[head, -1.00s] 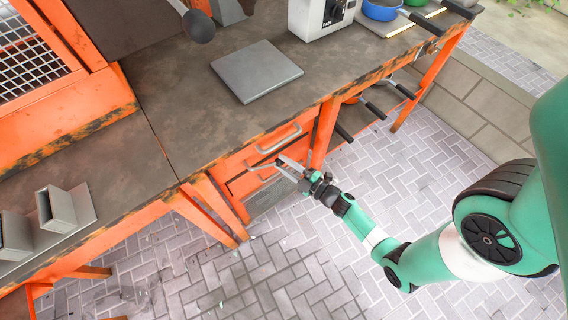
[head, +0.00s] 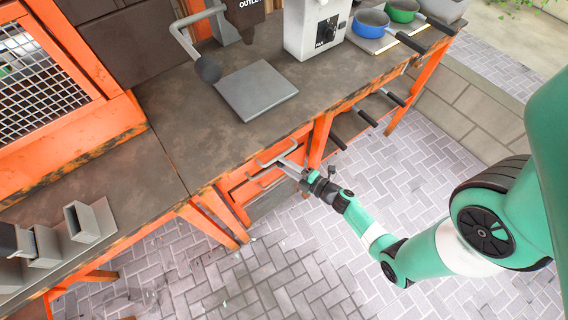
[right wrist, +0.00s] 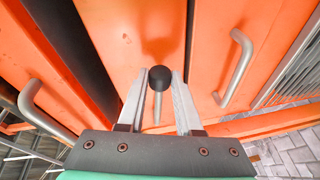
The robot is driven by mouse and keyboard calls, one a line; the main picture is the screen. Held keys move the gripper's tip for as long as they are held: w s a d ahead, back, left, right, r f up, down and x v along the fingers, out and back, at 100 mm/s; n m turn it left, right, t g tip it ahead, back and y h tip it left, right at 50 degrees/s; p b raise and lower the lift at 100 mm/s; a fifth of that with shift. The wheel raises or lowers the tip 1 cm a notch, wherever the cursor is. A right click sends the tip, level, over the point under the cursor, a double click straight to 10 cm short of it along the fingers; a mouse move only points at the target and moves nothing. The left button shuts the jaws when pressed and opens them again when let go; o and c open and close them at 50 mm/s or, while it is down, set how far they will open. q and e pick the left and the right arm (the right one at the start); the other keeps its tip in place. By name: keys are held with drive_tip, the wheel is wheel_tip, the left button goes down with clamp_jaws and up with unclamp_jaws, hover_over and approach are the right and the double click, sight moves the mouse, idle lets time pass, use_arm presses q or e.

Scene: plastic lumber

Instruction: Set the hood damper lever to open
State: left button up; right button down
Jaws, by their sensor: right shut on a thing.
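A lever with a black ball knob (right wrist: 157,78) on a thin grey rod shows in the right wrist view, in front of an orange panel. My right gripper (right wrist: 158,88) is shut on the knob, one finger on each side. In the head view my right gripper (head: 284,165) is at the orange bench front, beside the drawer handles; the knob is too small to make out there. No label marks this lever as the hood damper's, and its setting cannot be read. My left gripper is not in view.
Grey bar handles, an upper one (head: 276,153) among them, stick out near the gripper. A grey plate (head: 257,91) lies there. Black pan-like handles (head: 366,117) jut out at right. Paved floor (head: 330,260) is clear.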

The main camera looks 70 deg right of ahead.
drive_tip(key=shift+r+n+p, duration=0.7)
drive_tip(key=shift+r+p, duration=0.15)
drive_tip(key=shift+r, duration=0.2)
drive_tip(key=c, duration=0.6)
unclamp_jaws()
drive_tip(key=shift+p+v, duration=2.1)
drive_tip(key=shift+v, duration=3.7)
drive_tip(key=shift+w+a+r, duration=0.1)
drive_tip(key=shift+a+r, duration=0.05)
